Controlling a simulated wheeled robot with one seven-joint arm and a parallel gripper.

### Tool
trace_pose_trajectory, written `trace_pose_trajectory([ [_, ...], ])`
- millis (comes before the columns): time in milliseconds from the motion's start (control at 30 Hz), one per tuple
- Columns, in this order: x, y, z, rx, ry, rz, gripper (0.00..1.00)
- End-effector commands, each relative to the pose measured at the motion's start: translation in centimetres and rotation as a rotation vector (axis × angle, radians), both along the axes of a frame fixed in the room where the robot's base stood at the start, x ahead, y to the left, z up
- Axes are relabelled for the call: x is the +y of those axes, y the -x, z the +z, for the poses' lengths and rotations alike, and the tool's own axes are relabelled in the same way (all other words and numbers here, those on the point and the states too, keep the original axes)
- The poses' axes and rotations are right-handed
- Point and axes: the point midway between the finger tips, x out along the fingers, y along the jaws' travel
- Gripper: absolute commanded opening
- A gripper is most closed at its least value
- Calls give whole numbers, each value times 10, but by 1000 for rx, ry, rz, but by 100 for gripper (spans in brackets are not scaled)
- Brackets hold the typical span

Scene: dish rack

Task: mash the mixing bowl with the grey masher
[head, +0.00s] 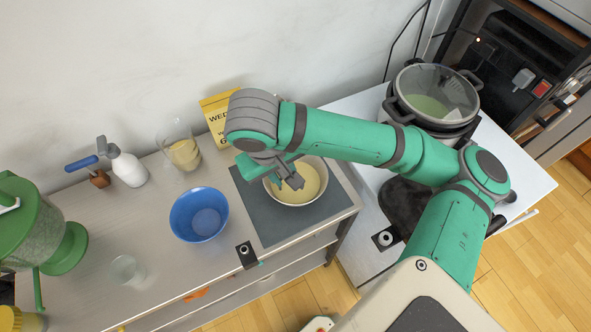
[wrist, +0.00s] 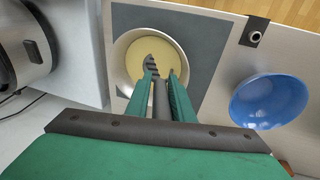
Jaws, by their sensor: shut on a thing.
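The mixing bowl (head: 321,183) is cream-coloured with pale yellow contents and stands on a dark grey mat (head: 275,228) on the counter. In the wrist view the bowl (wrist: 122,52) lies straight ahead of my fingers. My gripper (head: 288,180) is over the bowl, pointing down. It is shut on the grey masher, whose handle (wrist: 160,100) lies between the two green fingers in the wrist view. The masher's dark ridged head (wrist: 152,66) shows over the yellow contents. I cannot tell whether it touches them.
A blue bowl (head: 200,214) stands just left of the mat. A glass jug (head: 180,150), a yellow box (head: 216,112) and a white bottle (head: 128,169) stand behind. A lidded pot (head: 432,95) is at right, a green dispenser (head: 30,225) at far left.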

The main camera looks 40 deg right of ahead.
Motion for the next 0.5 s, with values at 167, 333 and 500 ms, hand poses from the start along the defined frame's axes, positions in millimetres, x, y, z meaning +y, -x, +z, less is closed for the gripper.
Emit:
trace_pose_trajectory([
  [167,-23,9,8,-1,1,-5,0],
  [333,-37,15,13,-1,2,-6,0],
  [500,-40,16,14,-1,2,-6,0],
])
